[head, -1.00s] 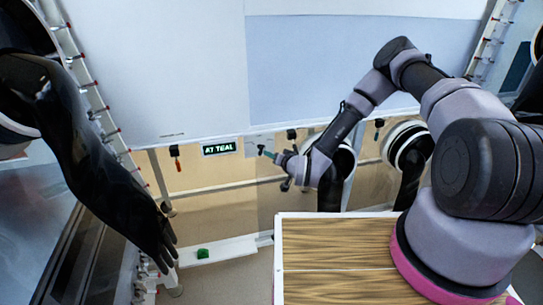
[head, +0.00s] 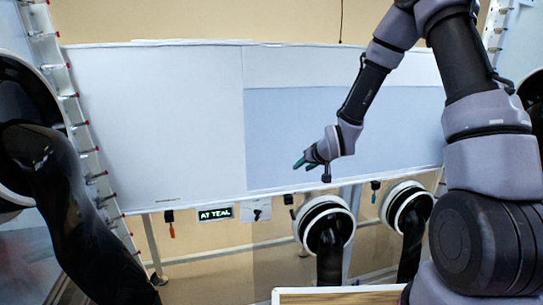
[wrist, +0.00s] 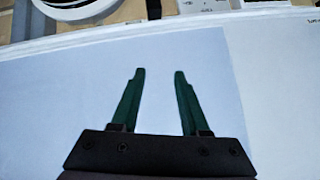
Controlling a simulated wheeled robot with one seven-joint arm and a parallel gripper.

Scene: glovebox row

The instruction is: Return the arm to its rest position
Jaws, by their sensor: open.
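My gripper (head: 302,163) is in front of the pale blue panel (head: 400,130) in the head view, above the row of glove ports. In the wrist view its two green fingers (wrist: 158,72) stand apart with nothing between them. The arm is raised and bent, with its elbow at the top of the head view. The fingers point left and slightly down in the head view.
Below the panel are two round ports with black gloves (head: 326,225) (head: 407,210), a small sign reading "AT TEAL" (head: 215,214) and hanging tools. A black glove (head: 75,215) hangs at the left. A wood-topped surface (head: 340,297) shows at the bottom edge.

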